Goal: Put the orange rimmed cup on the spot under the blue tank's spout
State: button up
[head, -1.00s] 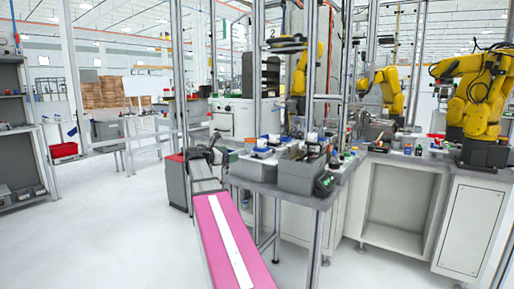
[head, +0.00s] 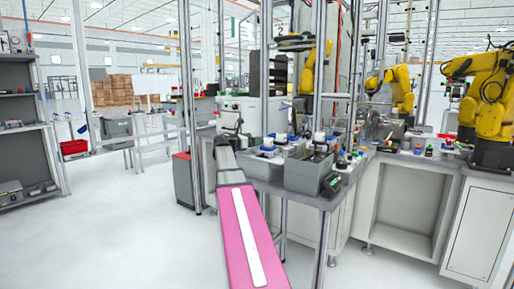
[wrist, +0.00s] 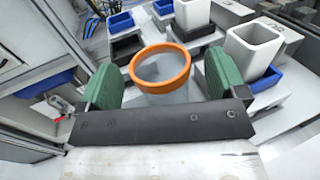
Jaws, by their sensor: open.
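The orange rimmed cup (wrist: 160,88) is pale with a bright orange rim and stands upright in the wrist view. My gripper (wrist: 160,76) is open, with one green-padded finger on each side of the cup and visible gaps at the rim. The gripper's dark base hides the cup's lower part. In the head view my gripper (head: 238,134) is at the left end of the cluttered table, and I cannot pick out the cup there. I cannot make out the blue tank, its spout or the spot under it.
White square cups (wrist: 252,50) and blue trays (wrist: 262,80) stand close beyond and right of the cup. Grey bins (head: 306,174) sit on the table (head: 325,201). A metal post (head: 188,110) rises left of my arm. Open floor (head: 120,225) lies left.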

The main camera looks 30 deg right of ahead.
jog(key=d, duration=0.2)
jog(key=shift+w+d, duration=0.15)
jog(key=shift+d, duration=0.15)
jog(key=shift+c, duration=0.3)
jog(key=c, duration=1)
jog(key=shift+r, duration=0.1)
